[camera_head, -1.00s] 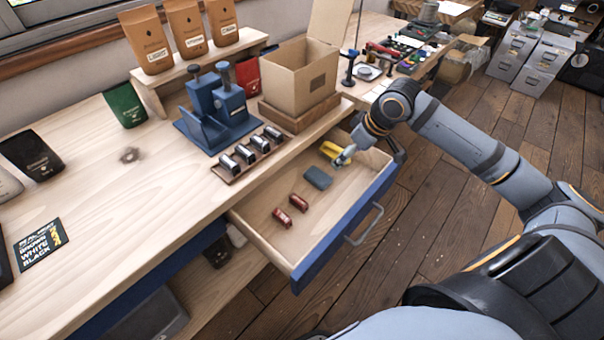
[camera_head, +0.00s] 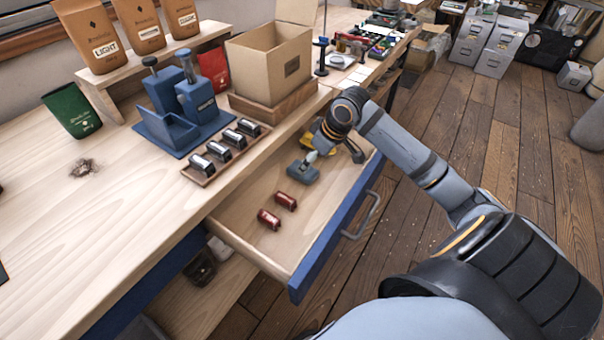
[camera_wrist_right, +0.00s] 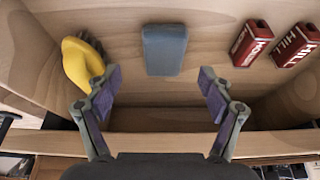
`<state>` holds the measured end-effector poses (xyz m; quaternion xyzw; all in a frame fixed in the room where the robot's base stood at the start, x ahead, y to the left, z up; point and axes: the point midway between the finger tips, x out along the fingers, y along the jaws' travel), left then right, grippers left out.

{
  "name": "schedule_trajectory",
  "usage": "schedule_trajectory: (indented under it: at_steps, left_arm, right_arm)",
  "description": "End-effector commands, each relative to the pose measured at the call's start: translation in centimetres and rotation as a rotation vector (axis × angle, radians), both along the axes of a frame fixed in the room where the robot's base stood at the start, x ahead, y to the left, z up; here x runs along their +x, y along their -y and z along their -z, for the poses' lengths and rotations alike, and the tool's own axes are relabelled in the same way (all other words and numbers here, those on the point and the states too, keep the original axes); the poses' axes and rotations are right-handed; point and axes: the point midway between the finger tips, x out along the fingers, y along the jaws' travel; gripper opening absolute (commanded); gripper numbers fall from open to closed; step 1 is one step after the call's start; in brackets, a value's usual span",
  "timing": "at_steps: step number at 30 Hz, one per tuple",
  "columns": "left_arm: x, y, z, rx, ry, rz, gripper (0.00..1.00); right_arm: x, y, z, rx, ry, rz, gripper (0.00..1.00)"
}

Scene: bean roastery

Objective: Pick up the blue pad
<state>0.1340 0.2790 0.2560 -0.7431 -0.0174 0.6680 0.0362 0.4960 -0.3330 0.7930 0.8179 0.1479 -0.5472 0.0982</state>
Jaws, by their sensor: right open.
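The blue pad (camera_head: 303,173) is a grey-blue rounded block lying on the floor of the open drawer (camera_head: 240,237). It also shows in the right wrist view (camera_wrist_right: 164,50), lying ahead of my fingers, centred between them and apart from them. My right gripper (camera_head: 312,157) is over the drawer, close to the pad in the head view, and hides part of it. In the right wrist view my right gripper (camera_wrist_right: 158,88) is open, its two fingers wide apart with nothing between them. My left gripper is in neither view.
A yellow object (camera_wrist_right: 82,62) lies left of the pad in the wrist view. Two red blocks (camera_head: 277,209) lie in the drawer nearby. The drawer's blue front (camera_head: 330,250) and side walls stand around them. A cardboard box (camera_head: 270,65) and a blue press (camera_head: 180,110) stand on the bench.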

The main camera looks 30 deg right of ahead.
Motion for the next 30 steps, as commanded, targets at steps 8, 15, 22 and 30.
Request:
schedule_trajectory:
  at_steps: [8, 15, 22, 30]
  left_arm:
    - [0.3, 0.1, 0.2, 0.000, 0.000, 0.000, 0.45]
    - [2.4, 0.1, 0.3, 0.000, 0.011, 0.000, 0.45]
    - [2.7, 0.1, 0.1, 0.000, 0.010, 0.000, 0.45]
    - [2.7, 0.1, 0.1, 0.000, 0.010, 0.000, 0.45]
  right_arm:
    - [0.5, -0.4, 1.1, 0.002, 0.000, -0.001, 0.81]
    - [1.9, -1.4, 4.3, 0.004, -0.002, 0.000, 0.81]
    - [2.3, -1.5, 5.0, -0.002, 0.000, -0.001, 0.81]
    - [2.3, -1.4, 5.0, -0.002, -0.001, -0.001, 0.58]
